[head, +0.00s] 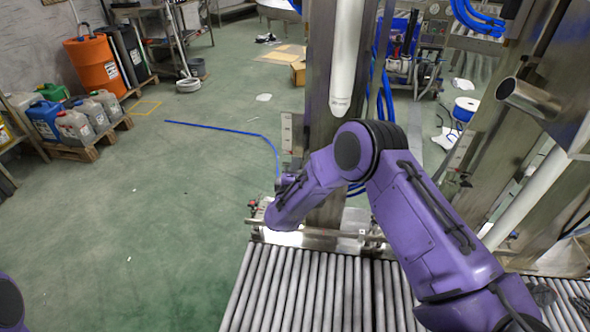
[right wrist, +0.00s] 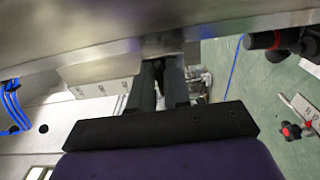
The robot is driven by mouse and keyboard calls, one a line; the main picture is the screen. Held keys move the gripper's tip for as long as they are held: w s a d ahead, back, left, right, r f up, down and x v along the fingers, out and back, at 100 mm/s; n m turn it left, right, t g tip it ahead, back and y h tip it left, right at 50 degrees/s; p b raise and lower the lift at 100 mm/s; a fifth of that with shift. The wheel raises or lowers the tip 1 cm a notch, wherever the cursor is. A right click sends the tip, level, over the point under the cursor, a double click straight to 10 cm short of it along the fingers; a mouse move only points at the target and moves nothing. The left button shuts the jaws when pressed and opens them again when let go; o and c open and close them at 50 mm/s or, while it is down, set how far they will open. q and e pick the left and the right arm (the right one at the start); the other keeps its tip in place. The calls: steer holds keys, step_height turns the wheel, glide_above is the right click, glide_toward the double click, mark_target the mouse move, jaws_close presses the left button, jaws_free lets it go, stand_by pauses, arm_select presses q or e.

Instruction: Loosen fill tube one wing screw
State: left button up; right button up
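A pale fill tube (head: 345,60) hangs upright beside the steel column at the top middle of the head view. My right arm bends to the left across the column's foot, and my right gripper (head: 287,184) is mostly hidden by my own purple wrist. In the right wrist view my gripper's black fingers (right wrist: 160,80) stand close together under a steel edge. A small dark part (right wrist: 159,66) shows between their tips; I cannot tell if it is the wing screw or if the fingers press on it. My left gripper is out of view.
A steel column (head: 324,130) stands right by my right wrist. A roller conveyor (head: 300,285) runs below it. Red-and-black knobs (right wrist: 284,40) are at the right of the wrist view. Open green floor (head: 170,220) lies to the left, with drums (head: 97,68) and jugs further back.

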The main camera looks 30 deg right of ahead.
jaws_close()
steer(key=shift+r+n+p, duration=0.35)
steer(key=shift+n+p, duration=0.35)
steer(key=shift+n, duration=0.1)
steer(key=shift+n+p, duration=0.3)
steer(key=shift+n, duration=0.3)
steer(key=shift+w+f+n, duration=0.1)
steer(key=shift+f+n, duration=0.05)
steer(key=shift+n, duration=0.55)
steer(key=shift+d+f, duration=0.1)
steer(key=shift+r+n+p, duration=0.2)
steer(key=shift+n+p, duration=0.1)
steer(key=shift+n, duration=0.4)
steer(key=shift+f+n, duration=0.1)
steer(key=shift+n, duration=1.5)
steer(key=o, duration=0.6)
jaws_free()
steer(key=shift+c, duration=0.2)
steer(key=shift+f, duration=0.1)
